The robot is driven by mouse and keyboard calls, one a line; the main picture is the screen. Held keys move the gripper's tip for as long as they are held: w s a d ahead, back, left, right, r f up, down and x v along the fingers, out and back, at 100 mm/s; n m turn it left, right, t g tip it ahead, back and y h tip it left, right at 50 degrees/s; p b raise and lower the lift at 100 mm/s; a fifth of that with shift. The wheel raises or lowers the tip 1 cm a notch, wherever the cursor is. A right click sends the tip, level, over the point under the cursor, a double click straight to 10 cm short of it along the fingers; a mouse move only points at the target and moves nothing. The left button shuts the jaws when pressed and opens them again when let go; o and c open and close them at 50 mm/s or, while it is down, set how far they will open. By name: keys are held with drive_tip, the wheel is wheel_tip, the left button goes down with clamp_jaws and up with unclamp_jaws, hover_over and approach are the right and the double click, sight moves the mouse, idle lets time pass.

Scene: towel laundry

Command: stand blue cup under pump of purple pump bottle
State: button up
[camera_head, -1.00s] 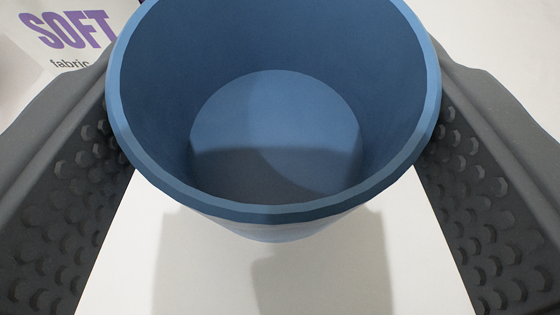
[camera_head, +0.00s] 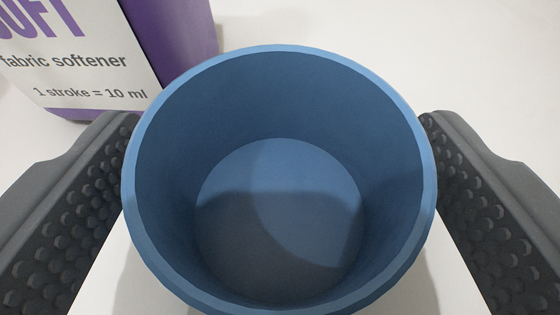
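The blue cup (camera_head: 277,215) stands upright and empty in the middle of the head view, seen steeply from above into its mouth. My gripper (camera_head: 280,130) has its two dark, studded fingers apart, one on each side of the cup. The cup's rim hides part of the inner fingertips, so contact with the wall cannot be made out. The purple pump bottle (camera_head: 180,40) stands beyond the cup at the upper left, with its white "fabric softener" label facing me. Its top and pump are outside the frame.
The white surface (camera_head: 400,50) is clear behind the cup and to the right of the bottle. The bottle's lower edge is close to the left finger and the cup's far left rim in the picture.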

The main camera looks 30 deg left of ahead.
drive_tip(key=shift+r, duration=0.15)
drive_tip(key=v, duration=1)
drive_tip(key=shift+s+d+b, duration=0.1)
drive_tip(key=shift+d+b, duration=0.1)
drive_tip(key=shift+b, duration=0.15)
drive_tip(key=shift+v, duration=0.8)
drive_tip(key=shift+a+r, duration=0.1)
